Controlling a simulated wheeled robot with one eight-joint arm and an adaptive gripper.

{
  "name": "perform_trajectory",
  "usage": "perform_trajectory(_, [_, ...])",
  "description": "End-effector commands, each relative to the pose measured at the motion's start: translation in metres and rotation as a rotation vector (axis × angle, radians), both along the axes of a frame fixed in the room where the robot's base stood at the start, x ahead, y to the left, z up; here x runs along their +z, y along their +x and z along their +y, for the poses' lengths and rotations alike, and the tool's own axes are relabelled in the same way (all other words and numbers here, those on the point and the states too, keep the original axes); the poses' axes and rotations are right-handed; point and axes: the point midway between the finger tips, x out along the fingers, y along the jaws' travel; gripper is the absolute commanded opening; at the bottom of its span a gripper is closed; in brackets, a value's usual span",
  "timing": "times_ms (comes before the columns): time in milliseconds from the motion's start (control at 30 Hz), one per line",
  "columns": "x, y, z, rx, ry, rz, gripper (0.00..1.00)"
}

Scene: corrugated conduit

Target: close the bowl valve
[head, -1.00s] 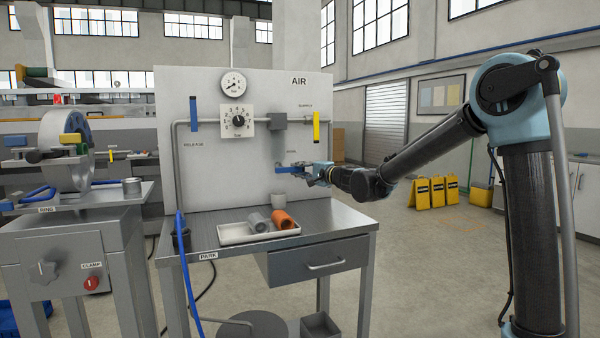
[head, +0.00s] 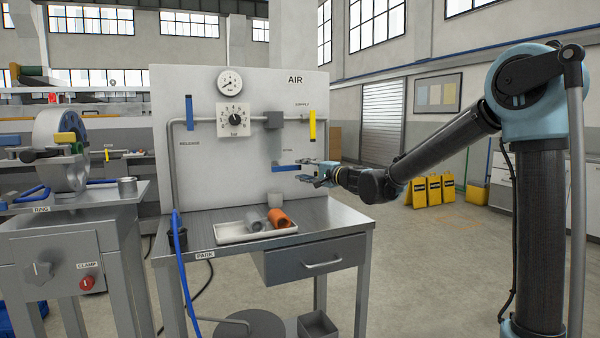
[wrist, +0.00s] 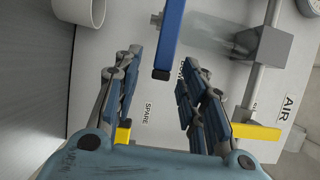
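A blue release handle (head: 189,113) and a yellow supply handle (head: 312,125) both hang vertical on the panel. Below, a white tray (head: 222,238) with a grey and an orange conduit piece stands on the steel bench (head: 340,217).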

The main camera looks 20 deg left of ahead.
Motion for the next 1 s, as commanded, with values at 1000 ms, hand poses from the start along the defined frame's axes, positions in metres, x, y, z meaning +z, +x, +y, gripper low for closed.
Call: perform_trajectory(1000, [-0.002, -0.028, -0.074, -0.001, -0.001, 0.0, 0.38])
